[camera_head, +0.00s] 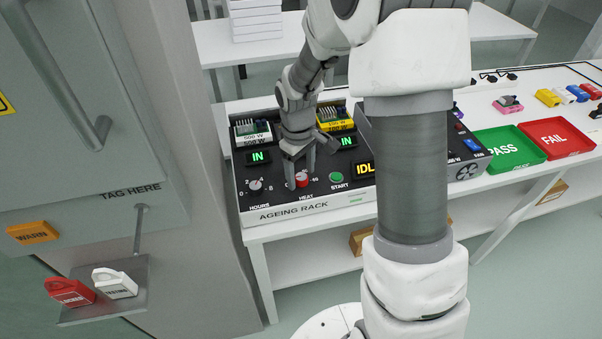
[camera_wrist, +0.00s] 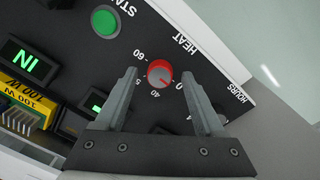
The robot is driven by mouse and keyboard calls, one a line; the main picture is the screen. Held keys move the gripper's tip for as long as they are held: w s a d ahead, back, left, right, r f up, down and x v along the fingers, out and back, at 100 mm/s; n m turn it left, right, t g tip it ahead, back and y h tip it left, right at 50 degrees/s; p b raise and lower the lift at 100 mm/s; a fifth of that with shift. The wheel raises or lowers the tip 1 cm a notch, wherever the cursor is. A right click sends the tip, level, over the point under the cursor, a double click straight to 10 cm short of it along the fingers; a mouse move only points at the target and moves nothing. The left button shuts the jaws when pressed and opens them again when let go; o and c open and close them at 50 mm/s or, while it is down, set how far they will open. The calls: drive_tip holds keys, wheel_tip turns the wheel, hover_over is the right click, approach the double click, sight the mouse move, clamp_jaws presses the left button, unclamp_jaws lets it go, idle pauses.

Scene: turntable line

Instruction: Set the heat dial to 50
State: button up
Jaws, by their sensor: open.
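The heat dial (camera_head: 302,180) is a small red-rimmed knob with a grey face on the dark panel of the ageing rack (camera_head: 320,206). In the wrist view the heat dial (camera_wrist: 159,73) lies between my two fingers, with a clear gap on each side. Marks including 40 and 60 show around it; its exact setting is too small to tell. My gripper (camera_head: 299,170) is open over the dial, fingers pointing down at the panel. It also shows in the wrist view (camera_wrist: 160,85). The fingers hide part of the scale.
The hours dial (camera_head: 256,185) is left of the heat dial. A green start button (camera_head: 336,177) is to its right. Two lit IN displays (camera_head: 258,157) and an IDLE display (camera_head: 364,169) are on the panel. A grey cabinet (camera_head: 100,120) stands close at the left.

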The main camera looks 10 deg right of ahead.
drive_tip(key=shift+f, duration=0.15)
clamp_jaws()
idle(0.4)
drive_tip(key=shift+m, duration=0.4)
drive_tip(key=m, duration=0.4)
drive_tip(key=shift+m, duration=0.4)
drive_tip(key=m, duration=0.6)
drive_tip(key=shift+w+g, duration=0.1)
drive_tip(key=shift+g, duration=0.2)
drive_tip(key=m+p, duration=0.2)
drive_tip(key=m, duration=0.4)
drive_tip(key=shift+m, duration=0.4)
drive_tip(key=m+p, duration=0.2)
drive_tip(key=m, duration=0.3)
drive_tip(key=shift+p, duration=0.4)
drive_tip(key=shift+m, duration=0.3)
